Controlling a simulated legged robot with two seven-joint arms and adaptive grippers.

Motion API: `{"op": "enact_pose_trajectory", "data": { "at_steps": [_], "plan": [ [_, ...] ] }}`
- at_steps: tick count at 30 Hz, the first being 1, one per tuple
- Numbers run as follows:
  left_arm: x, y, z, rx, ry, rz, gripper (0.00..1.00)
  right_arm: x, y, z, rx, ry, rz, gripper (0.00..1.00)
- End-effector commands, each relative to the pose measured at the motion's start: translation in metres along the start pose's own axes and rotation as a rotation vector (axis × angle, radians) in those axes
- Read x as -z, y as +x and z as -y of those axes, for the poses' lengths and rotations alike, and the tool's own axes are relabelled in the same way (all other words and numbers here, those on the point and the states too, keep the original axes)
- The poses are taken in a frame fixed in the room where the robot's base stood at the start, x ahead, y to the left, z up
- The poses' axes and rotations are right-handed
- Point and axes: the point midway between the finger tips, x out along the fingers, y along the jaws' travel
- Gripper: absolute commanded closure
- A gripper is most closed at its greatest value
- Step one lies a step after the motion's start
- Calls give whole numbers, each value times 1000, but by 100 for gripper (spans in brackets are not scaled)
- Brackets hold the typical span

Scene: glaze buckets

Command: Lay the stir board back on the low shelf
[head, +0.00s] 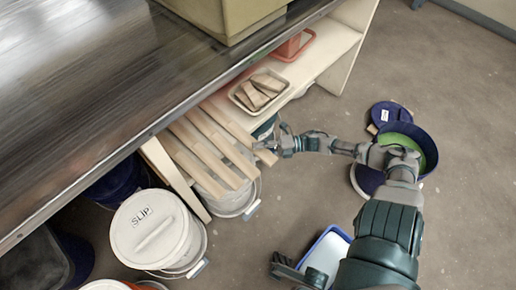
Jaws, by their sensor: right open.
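Several pale wooden boards lie side by side at the left end of the low shelf (328,55), sticking out over its front edge above a bucket. The board nearest my right gripper (268,147) is likely the stir board (238,130); it looks much like the others. My right gripper is open at that board's outer end. I cannot tell whether its fingers touch the wood.
A white tray of wooden blocks (236,101) and a red container (291,47) stand on the shelf. A lidded SLIP bucket (148,229) stands at lower left. A blue bucket with green inside (429,151) and a blue-rimmed white tray (327,250) are on the floor. The floor at right is clear.

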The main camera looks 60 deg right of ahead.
Motion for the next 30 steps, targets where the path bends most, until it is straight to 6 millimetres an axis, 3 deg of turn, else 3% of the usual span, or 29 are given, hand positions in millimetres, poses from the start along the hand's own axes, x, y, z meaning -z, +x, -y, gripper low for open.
{"op": "enact_pose_trajectory", "data": {
  "at_steps": [15, 21, 30],
  "plan": [
    [-1, 0, 0, -1, -1, 2, 56, -1, -99, 2, 2, 2, 2, 57],
    [-2, 0, 0, -1, -1, 2, 56, -1, -115, 2, -1, 1, 0, 57],
    [-1, 5, 0, -6, 0, -10, 56, 2, -114, 2, -6, 7, -1, 57]
  ]
}}
